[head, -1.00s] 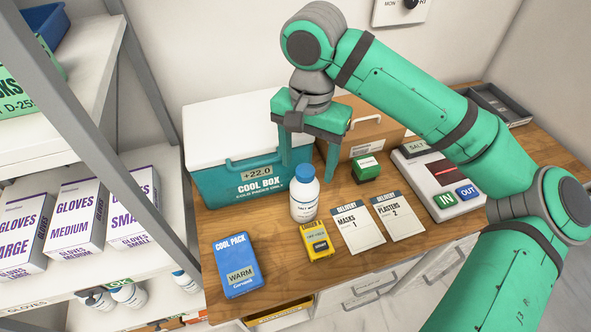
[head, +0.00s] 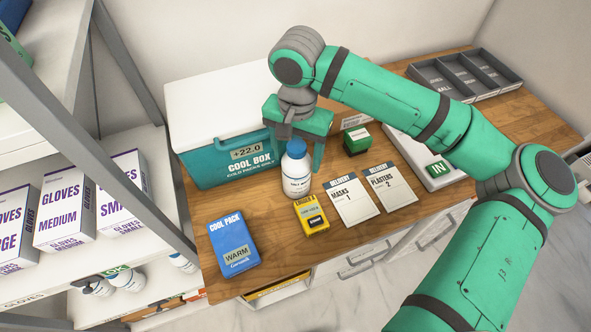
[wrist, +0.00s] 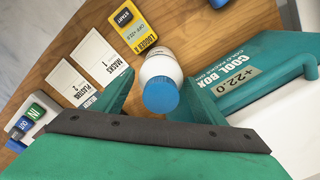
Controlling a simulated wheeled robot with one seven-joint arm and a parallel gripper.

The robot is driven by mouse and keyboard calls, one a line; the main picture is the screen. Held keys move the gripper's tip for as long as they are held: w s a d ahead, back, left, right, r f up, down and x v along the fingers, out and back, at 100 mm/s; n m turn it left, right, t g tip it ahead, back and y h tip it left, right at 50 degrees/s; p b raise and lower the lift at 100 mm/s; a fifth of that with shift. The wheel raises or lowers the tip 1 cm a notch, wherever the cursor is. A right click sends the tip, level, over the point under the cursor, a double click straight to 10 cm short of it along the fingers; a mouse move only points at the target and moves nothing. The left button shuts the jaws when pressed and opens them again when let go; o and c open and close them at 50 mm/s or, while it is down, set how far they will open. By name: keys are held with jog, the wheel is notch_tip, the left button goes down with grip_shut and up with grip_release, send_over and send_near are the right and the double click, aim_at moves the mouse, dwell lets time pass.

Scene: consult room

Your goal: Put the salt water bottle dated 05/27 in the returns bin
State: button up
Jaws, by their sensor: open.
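A white bottle with a blue cap (head: 296,172) stands upright on the wooden desk in front of the cool box; its label is too small to read for a date. In the wrist view the bottle (wrist: 160,85) stands cap toward me, between my two finger tips. My gripper (head: 300,150) is open just behind the bottle, fingers pointing down; in the wrist view my gripper (wrist: 160,95) has a finger on each side of the cap, with no clear contact. I cannot make out a returns bin.
The cool box (head: 225,160) reads +22.0. A blue cool pack (head: 232,242), yellow logger (head: 312,214), two delivery cards (head: 350,200) and a green block (head: 356,138) lie near the bottle. A grey divided tray (head: 470,75) is at the back right. Glove boxes (head: 65,215) fill the left shelf.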

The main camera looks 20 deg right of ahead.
jog(key=shift+f, duration=0.8)
jog(key=shift+c, duration=0.3)
jog(key=shift+r, duration=0.1)
grip_shut()
